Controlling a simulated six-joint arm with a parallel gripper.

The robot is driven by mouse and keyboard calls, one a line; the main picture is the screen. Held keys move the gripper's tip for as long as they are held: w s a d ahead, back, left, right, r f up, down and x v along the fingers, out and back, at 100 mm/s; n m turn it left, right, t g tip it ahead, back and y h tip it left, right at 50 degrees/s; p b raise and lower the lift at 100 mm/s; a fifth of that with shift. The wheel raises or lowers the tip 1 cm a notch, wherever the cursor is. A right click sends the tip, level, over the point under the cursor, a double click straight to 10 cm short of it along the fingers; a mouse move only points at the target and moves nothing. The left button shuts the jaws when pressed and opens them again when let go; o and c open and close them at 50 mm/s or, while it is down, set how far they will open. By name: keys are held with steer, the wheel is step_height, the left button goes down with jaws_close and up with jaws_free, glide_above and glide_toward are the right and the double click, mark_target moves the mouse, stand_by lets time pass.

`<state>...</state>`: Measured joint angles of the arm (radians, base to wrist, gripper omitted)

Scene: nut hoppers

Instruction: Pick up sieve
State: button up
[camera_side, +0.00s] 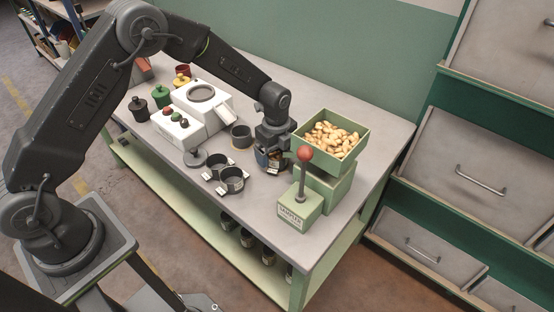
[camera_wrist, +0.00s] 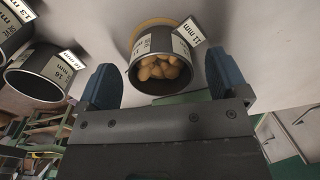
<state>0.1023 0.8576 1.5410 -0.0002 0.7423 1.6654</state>
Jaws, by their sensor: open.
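In the side view my gripper mostly hides this sieve. Two more dark sieves (camera_side: 215,166) and (camera_side: 231,180) stand to the left, and they show at the left of the wrist view, one tagged 16 mm (camera_wrist: 45,75).
A green tray of nuts (camera_side: 357,150) stands close to the right of my gripper. A green block with a red-knobbed lever (camera_side: 301,207) is in front of it. A dark cup (camera_side: 241,137), a white machine (camera_side: 190,115) and several small jars stand to the left.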

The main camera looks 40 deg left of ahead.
steer(key=c, duration=1.1)
steer(key=shift+r, duration=0.1)
